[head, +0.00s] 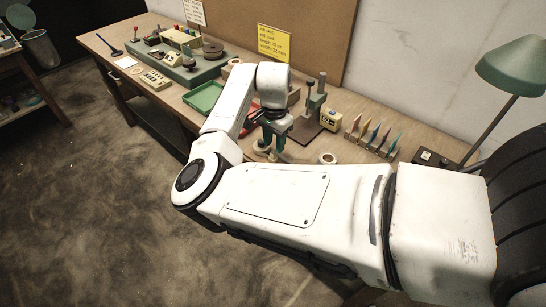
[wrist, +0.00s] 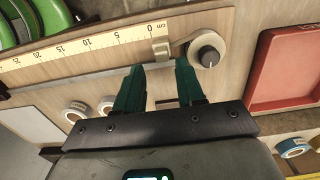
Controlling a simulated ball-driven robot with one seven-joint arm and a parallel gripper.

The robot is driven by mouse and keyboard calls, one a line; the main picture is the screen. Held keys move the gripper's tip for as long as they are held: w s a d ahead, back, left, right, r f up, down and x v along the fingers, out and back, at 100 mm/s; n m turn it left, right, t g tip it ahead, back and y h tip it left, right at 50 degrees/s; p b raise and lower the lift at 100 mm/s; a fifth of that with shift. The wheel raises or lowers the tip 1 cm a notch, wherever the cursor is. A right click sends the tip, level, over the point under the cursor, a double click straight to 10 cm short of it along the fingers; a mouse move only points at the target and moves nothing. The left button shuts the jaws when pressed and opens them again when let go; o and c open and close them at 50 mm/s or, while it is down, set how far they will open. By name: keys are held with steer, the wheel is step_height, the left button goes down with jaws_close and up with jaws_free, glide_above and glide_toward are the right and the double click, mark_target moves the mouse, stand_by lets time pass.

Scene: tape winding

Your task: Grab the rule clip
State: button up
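The rule clip looks to be the small beige block (wrist: 161,48) at the zero end of the yellow rule (wrist: 90,42) in the wrist view. My gripper (wrist: 159,70) has two teal fingers, apart with nothing between them. Their tips are just short of the clip in the picture, one to each side of it; the height gap is hard to judge. In the head view my gripper (head: 270,146) is over the workbench, and my arm hides much of the area around it.
A red tray (wrist: 288,72) lies further right and green reels (wrist: 40,18) at upper left. Tape rolls (wrist: 76,111) sit near the left finger. In the head view a green tray (head: 203,98) is on the bench (head: 140,22).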

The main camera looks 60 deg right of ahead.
mark_target(273, 153)
steer(key=shift+w+a+f+p, duration=0.1)
steer(key=shift+f+p, duration=0.2)
steer(key=shift+f, duration=1.05)
steer(key=shift+w+f+p, duration=0.1)
steer(key=shift+f+p, duration=0.2)
steer(key=shift+f, duration=1)
steer(key=shift+c, duration=0.4)
jaws_close()
